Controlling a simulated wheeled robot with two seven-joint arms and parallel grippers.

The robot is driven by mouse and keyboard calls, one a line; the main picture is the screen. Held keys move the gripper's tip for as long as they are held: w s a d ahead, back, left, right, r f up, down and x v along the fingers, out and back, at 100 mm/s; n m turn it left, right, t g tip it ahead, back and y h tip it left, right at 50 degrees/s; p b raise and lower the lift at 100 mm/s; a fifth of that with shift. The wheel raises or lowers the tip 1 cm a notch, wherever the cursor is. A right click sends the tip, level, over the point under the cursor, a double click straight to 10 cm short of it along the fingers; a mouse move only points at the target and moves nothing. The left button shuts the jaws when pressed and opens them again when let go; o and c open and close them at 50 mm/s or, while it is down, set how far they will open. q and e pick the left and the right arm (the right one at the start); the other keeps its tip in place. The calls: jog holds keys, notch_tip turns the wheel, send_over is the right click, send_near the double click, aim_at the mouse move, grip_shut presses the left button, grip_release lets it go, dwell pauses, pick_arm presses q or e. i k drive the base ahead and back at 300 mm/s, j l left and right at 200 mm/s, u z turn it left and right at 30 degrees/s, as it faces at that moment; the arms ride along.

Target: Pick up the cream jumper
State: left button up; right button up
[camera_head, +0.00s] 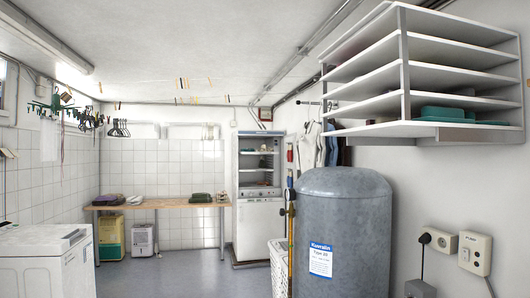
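No thing in view is clearly the cream jumper. A pale, off-white garment (309,148) hangs on the right wall behind the grey tank, beside darker clothes; I cannot tell whether it is a jumper. A small pale item (134,200) lies on the wooden table (165,204) at the back, too small to identify. Neither of my grippers is in view.
The large grey tank (343,225) stands at the right, with a white basket (278,265) beside it. Wall shelves (430,70) jut out above. A white appliance (40,265) stands at the left. An open white fridge (259,215) is at the back. The middle floor (185,275) is clear.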

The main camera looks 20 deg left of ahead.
aim_at(265, 148)
jog(key=i+j+u, duration=0.4)
jog(key=i+j, duration=0.2)
jog(key=i+j+u, duration=0.35)
jog(key=i, duration=0.4)
jog(key=i+j+u, duration=0.25)
jog(key=i+u, duration=0.15)
jog(key=i, duration=0.35)
jog(key=i+u, duration=0.35)
jog(key=i, duration=0.4)
jog(key=i+l+z, duration=0.15)
jog(key=i, duration=0.45)
jog(key=i+l+z, duration=0.2)
jog(key=i, duration=0.35)
jog(key=i+z, duration=0.15)
jog(key=i, duration=0.45)
jog(key=i+z, duration=0.15)
jog(key=i, duration=0.45)
jog(key=i+j+z, duration=0.15)
jog(key=i, duration=0.4)
jog(key=i+j+z, duration=0.2)
jog(key=i, duration=0.4)
